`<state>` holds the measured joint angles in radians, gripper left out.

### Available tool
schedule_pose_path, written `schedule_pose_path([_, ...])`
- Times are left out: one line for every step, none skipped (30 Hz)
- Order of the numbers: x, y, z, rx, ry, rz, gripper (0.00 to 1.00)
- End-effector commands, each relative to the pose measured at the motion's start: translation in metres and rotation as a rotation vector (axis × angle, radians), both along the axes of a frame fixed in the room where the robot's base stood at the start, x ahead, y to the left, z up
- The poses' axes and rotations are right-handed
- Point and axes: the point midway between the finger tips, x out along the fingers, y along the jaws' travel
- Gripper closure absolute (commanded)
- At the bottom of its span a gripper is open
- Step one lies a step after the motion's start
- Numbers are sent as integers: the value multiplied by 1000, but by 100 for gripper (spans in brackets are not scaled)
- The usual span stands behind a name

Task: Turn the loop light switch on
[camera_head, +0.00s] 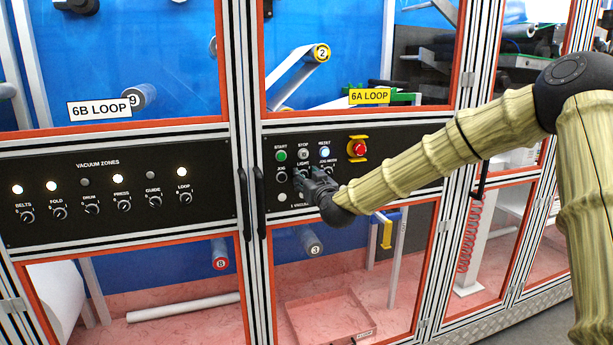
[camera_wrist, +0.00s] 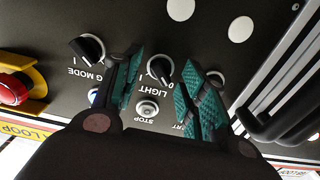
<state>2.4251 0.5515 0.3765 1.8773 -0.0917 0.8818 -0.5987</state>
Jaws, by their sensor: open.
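The LIGHT switch (camera_wrist: 160,68) is a black rotary knob with a pale pointer, on the black panel (camera_head: 400,178) under the yellow 6A LOOP sign (camera_head: 369,96). In the wrist view it shows upside down, with marks I and 0 beside it; I cannot tell clearly which mark it points to. My gripper (camera_head: 310,182) is at the panel just below the LIGHT label. Its teal-padded fingers (camera_wrist: 160,76) are open, one on each side of the knob; contact cannot be told. In the head view the gripper hides the knob.
The JOG MODE knob (camera_wrist: 87,49) and another knob (camera_wrist: 215,78) flank the switch. The STOP button (camera_wrist: 146,108) and red emergency button (camera_head: 359,148) are close. A black door handle (camera_head: 259,190) stands out left of the panel. The VACUUM ZONES panel (camera_head: 135,185) is further left.

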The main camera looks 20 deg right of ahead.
Motion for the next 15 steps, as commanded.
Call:
schedule_pose_path([2, 0, 0, 0, 1, 0, 57])
schedule_pose_path([3, 0, 0, 0, 1, 0, 57])
schedule_pose_path([4, 0, 0, 0, 1, 0, 57])
schedule_pose_path([5, 0, 0, 0, 1, 0, 57])
schedule_pose_path([5, 0, 0, 0, 1, 0, 57])
schedule_pose_path([6, 0, 0, 0, 1, 0, 57])
schedule_pose_path([6, 0, -1, 0, 1, 0, 57])
schedule_pose_path([6, 0, -1, 0, 1, 0, 57])
schedule_pose_path([6, 0, -1, 0, 1, 0, 57])
schedule_pose_path([5, 0, -1, 0, 1, 0, 57])
schedule_pose_path([5, 0, -1, 0, 1, 0, 57])
schedule_pose_path([5, 0, -1, 0, 1, 0, 57])
schedule_pose_path([5, 0, 0, 0, 1, 0, 63])
schedule_pose_path([5, 0, 0, 0, 1, 0, 68])
schedule_pose_path([5, 0, 0, 0, 1, 0, 76])
